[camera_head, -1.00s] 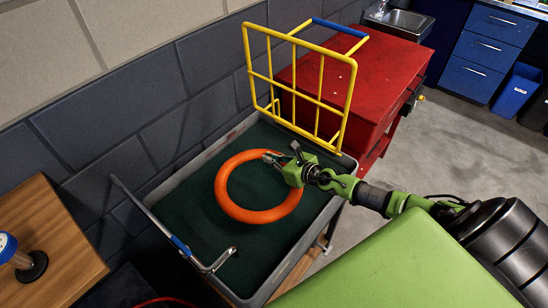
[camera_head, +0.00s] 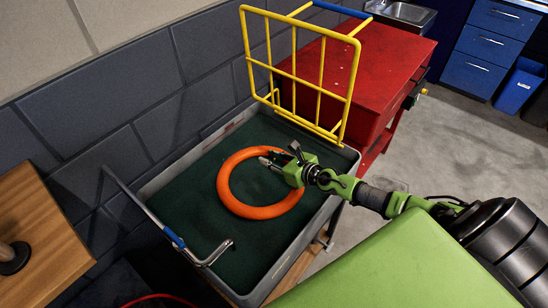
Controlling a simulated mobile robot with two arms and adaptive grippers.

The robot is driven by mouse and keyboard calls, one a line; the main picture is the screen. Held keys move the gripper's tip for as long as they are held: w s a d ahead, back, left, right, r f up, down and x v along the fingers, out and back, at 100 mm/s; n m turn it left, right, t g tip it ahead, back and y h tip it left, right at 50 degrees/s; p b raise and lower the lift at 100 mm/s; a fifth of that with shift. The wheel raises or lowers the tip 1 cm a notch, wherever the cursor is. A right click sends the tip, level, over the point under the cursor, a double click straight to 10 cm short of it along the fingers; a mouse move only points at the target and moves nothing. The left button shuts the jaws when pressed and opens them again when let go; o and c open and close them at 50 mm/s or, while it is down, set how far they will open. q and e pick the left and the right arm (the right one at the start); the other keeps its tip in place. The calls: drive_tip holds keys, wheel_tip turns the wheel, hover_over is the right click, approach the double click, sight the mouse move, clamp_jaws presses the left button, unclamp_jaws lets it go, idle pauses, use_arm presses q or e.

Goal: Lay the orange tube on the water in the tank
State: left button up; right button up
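The orange tube (camera_head: 229,196), a thick ring, lies flat in the grey tank (camera_head: 149,188), on or just at its dark green water (camera_head: 200,215). All of the ring is inside the tank walls. My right gripper (camera_head: 268,159) reaches in from the right, over the tube's upper right part. Its fingers look spread apart, with their tips near the ring's inner edge. They hide a short piece of the tube. Whether they still touch it is hard to tell. My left gripper is out of view.
A yellow wire rack (camera_head: 295,80) stands upright at the tank's far end, before a red cabinet (camera_head: 385,60). A wooden bench (camera_head: 45,250) is at the left. Open water lies left of the tube.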

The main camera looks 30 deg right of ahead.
drive_tip(key=v, duration=0.8)
drive_tip(key=shift+d+f, duration=0.2)
drive_tip(key=shift+d, duration=0.2)
